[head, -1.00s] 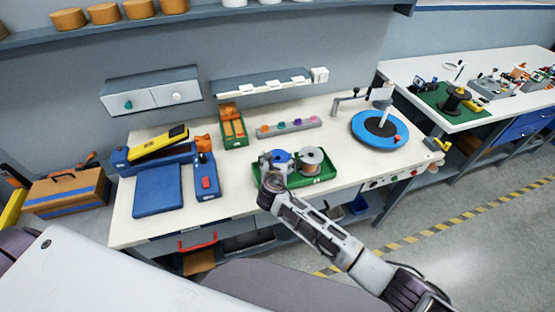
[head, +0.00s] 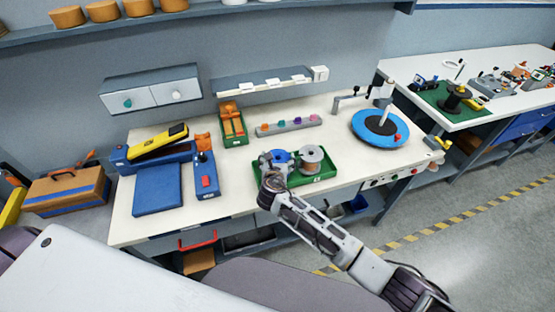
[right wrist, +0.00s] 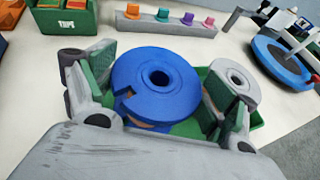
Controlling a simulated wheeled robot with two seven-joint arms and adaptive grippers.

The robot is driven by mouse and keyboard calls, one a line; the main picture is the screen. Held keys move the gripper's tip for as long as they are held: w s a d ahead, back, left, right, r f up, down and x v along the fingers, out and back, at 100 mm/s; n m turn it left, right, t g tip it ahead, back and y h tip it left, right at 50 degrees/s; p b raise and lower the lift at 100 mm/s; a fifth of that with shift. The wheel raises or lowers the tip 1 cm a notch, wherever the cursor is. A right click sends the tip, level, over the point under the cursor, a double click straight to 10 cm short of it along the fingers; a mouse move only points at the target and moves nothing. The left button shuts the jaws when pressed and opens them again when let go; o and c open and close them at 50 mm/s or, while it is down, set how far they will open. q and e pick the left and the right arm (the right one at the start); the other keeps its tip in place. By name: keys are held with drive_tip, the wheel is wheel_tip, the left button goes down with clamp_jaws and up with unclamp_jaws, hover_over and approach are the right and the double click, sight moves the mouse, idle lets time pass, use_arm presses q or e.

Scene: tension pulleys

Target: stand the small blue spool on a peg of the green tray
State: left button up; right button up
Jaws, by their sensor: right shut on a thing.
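The small blue spool (right wrist: 157,80) is between the two fingers of my right gripper (right wrist: 160,92), which is shut on it. In the head view the blue spool (head: 279,157) shows at the left part of the green tray (head: 325,177), behind my right gripper (head: 269,164). The spool looks upright, its hole facing up. Whether a peg is inside it or whether it touches the tray floor is hidden. A grey spool with a copper-brown side (head: 312,158) stands in the right part of the tray, close to the right finger. My left gripper is not in view.
A grey rail with coloured caps (head: 289,125) lies behind the tray. A green box (head: 232,130) stands behind to the left, and a blue turntable (head: 364,123) to the right. Blue fixtures (head: 207,180) are at the left. Bench between tray and turntable is clear.

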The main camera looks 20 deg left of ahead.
drive_tip(key=shift+f+b, duration=0.6)
drive_tip(key=shift+f, duration=0.3)
drive_tip(key=shift+s+f, duration=0.1)
drive_tip(key=shift+f, duration=0.2)
idle(0.6)
drive_tip(key=o, duration=1.4)
drive_tip(key=shift+c, duration=0.2)
drive_tip(key=shift+s+r, duration=0.1)
drive_tip(key=shift+s+d+r, duration=0.2)
drive_tip(key=shift+s+r, duration=0.15)
drive_tip(key=shift+s, duration=0.25)
drive_tip(key=shift+v, duration=5.1)
